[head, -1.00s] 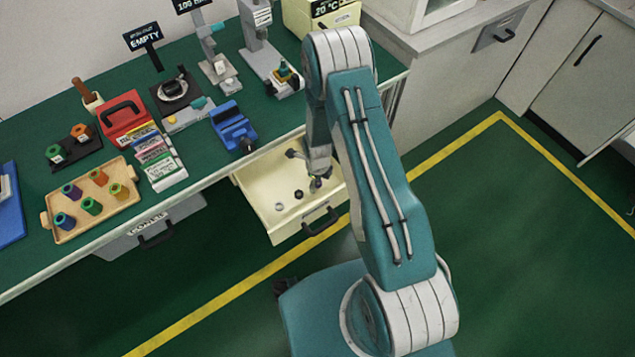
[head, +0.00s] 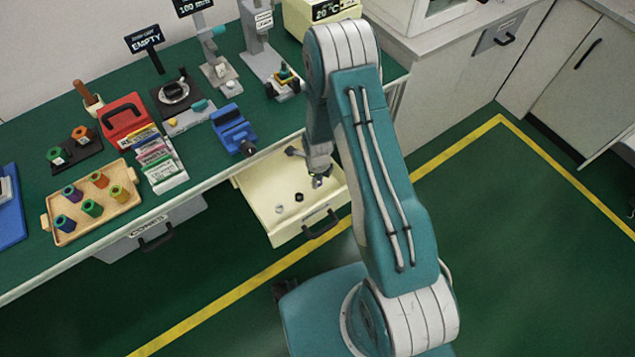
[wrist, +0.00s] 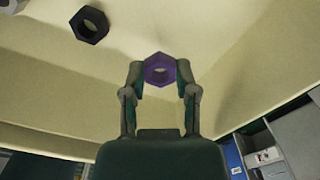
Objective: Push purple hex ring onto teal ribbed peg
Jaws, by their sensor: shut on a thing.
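The purple hex ring (wrist: 159,69) is held between the two fingertips of my gripper in the wrist view. My gripper (wrist: 160,74) is shut on it from both sides, and the ring's hole shows. In the head view my gripper (head: 319,179) is over the right part of the open cream drawer (head: 262,180); the ring is too small to make out clearly there. A small teal upright (head: 284,71), which looks like the teal ribbed peg, stands on a fixture at the back right of the bench. Its ribs cannot be made out at this size.
In the drawer lie a dark hex nut (wrist: 89,24) and a pale nut (head: 278,209), apart from my gripper. A blue vise (head: 233,130) stands at the bench edge. Grey stands rise behind. A wooden tray (head: 69,235) with several coloured spools is at left.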

